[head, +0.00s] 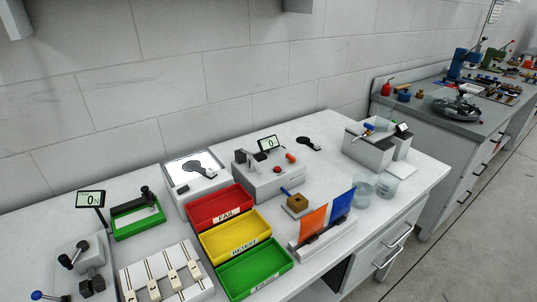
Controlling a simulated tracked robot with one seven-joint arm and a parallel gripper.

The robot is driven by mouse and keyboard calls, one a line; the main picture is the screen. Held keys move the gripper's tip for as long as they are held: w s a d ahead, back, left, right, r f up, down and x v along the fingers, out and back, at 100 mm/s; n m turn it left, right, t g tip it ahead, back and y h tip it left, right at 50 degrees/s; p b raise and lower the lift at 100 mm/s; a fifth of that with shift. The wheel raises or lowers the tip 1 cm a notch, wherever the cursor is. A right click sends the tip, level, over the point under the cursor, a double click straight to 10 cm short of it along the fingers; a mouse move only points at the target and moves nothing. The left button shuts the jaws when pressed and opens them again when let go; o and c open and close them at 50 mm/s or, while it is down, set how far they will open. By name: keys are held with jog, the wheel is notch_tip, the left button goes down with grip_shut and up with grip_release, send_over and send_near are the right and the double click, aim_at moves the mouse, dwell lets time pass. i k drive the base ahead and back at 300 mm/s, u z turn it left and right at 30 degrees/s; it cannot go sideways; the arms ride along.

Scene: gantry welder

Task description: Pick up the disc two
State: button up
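I cannot tell for certain which thing is disc two. A flat dark piece with a rounded end (309,144) lies on the table behind the grey test unit. A similar dark piece (193,166) lies on a white-topped box at the back of the table. No disc is marked with a number that I can read. My gripper is not in view.
Red (196,222), yellow (208,246) and green (237,285) trays stand mid-table. A grey test unit (268,180), orange (313,224) and blue (342,207) panels, clear cups (386,187) and a grey box (367,154) stand around. The table's back strip has free room.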

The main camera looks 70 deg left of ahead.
aim_at(194, 166)
jog(key=z, duration=0.15)
jog(key=i, duration=0.95)
jog(key=u, duration=1.85)
jog(key=i, duration=0.1)
jog(key=u, duration=2.05)
jog(key=i, duration=0.95)
jog(key=z, duration=0.15)
jog(key=k, duration=0.45)
jog(key=z, duration=0.05)
